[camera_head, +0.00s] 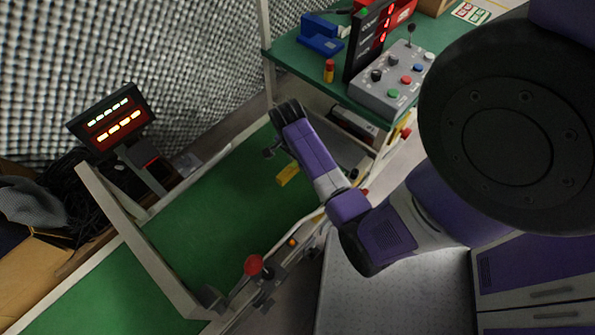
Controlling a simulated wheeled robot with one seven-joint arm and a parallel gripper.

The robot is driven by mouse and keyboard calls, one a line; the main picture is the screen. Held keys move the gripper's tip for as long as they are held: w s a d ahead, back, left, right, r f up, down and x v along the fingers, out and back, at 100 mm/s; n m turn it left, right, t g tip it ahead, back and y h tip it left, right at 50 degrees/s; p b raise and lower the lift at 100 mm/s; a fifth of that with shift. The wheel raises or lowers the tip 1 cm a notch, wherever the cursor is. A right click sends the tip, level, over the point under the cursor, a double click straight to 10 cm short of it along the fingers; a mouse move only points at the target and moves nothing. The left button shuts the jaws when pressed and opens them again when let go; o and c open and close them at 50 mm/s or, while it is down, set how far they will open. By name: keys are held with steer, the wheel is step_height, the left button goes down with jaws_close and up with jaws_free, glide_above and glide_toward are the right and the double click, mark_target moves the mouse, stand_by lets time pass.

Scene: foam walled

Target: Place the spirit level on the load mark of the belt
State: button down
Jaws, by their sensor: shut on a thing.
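The green belt (195,225) runs diagonally from the lower left toward the bench, under a light frame. A small yellow piece (286,176), which looks like the spirit level, shows over the belt's right part, just below my forearm. My gripper (275,151) is mostly hidden behind my purple wrist; only a dark part shows at its left. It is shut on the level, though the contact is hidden. Much of the level is also hidden, and I cannot tell its height above the belt. I cannot make out the load mark.
A red knob (253,264) stands at the belt's near edge. A display (112,121) with lit digits stands beyond the belt. A green bench (310,65) holds a control box (392,80) and a blue tool (321,36). The belt's middle is clear.

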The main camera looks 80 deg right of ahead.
mark_target(298, 175)
steer(key=shift+f+b, duration=0.55)
steer(key=shift+f, duration=2.2)
steer(key=shift+f, duration=0.15)
steer(key=c, duration=1.2)
jaws_free()
steer(key=shift+o, duration=0.2)
